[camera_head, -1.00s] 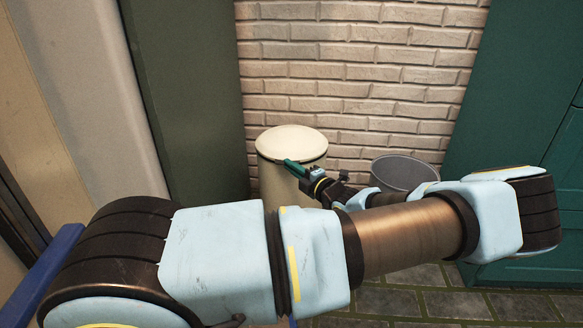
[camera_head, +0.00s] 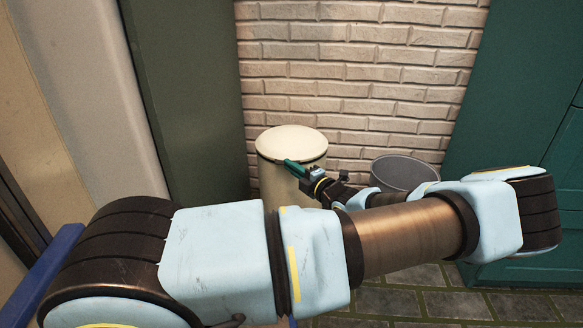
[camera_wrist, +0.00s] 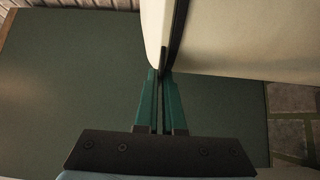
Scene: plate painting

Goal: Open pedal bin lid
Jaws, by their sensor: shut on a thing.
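The pedal bin (camera_head: 275,184) is a cream cylinder with a round cream lid (camera_head: 290,141) and a dark band under the lid's rim. It stands against the brick wall. The lid lies flat on the bin or very nearly so. My gripper (camera_head: 287,162) has green fingers and reaches the front right of the lid's rim. In the wrist view, the fingers (camera_wrist: 161,75) are close together at the edge of the lid (camera_wrist: 155,30), shut on it. The bin's body (camera_wrist: 235,40) fills the upper right there. The pedal is hidden.
A grey open bucket (camera_head: 402,172) stands right of the bin, just behind my arm. A dark green panel (camera_head: 185,100) is close on the left, and a teal cabinet (camera_head: 520,120) is on the right. Paved floor (camera_head: 400,303) shows at the bottom.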

